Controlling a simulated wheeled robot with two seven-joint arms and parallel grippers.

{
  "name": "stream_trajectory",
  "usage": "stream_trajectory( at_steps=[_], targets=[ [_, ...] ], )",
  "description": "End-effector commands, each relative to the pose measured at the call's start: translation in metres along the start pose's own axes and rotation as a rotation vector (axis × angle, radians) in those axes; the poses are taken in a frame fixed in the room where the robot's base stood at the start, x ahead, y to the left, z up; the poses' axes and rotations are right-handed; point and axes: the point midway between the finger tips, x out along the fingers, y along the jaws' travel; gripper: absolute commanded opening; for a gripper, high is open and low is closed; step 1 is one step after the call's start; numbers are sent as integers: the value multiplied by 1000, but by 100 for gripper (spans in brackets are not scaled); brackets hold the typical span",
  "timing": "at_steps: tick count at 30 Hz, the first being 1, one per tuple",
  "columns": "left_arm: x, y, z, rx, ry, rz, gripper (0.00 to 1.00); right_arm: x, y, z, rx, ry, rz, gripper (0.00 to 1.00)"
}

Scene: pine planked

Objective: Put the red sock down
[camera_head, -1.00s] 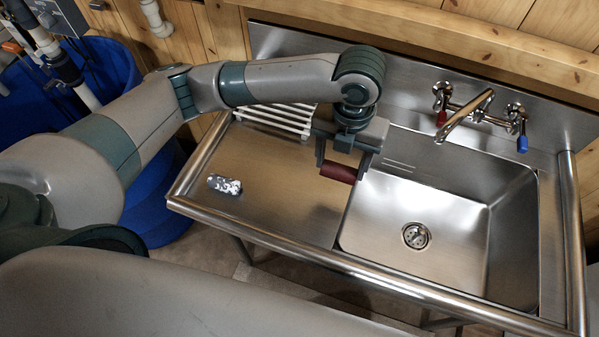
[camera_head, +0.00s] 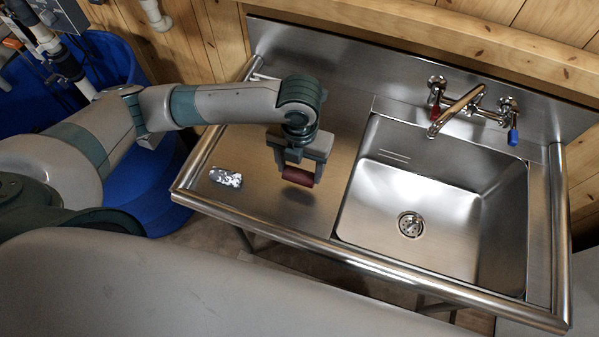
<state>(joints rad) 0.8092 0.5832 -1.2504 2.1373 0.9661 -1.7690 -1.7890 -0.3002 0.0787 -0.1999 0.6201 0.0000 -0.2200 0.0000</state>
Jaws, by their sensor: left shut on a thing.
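The red sock (camera_head: 298,176) is a small dark red roll. My left gripper (camera_head: 297,172) comes in from the left, points down and is shut on the sock. It holds the sock over the drainboard (camera_head: 255,205), left of the sink basin. A dark shadow or reflection shows on the steel just below the sock; I cannot tell whether the sock touches the surface. My right gripper is not in view.
A crumpled silvery foil object (camera_head: 226,177) lies on the drainboard left of the sock. The sink basin (camera_head: 440,210) on the right is empty. A faucet (camera_head: 460,108) stands behind it. A dish rack edge (camera_head: 262,77) shows behind my arm. A blue barrel (camera_head: 150,200) stands left.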

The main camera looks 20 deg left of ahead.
Motion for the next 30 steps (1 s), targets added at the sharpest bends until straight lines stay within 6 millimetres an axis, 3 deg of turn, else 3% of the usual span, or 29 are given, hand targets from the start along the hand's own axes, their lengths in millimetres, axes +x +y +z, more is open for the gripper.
stream_trajectory(
  at_steps=[9,22,23,24,30],
  targets=[
    [32,1,-1,-1,2,2,36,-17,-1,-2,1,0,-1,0],
    [39,0,0,0,0,1,36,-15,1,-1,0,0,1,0],
    [38,0,0,0,0,1,69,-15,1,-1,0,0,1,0],
    [38,0,0,0,0,1,78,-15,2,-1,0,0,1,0],
    [38,0,0,0,0,1,80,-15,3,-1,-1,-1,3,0]
  ],
)
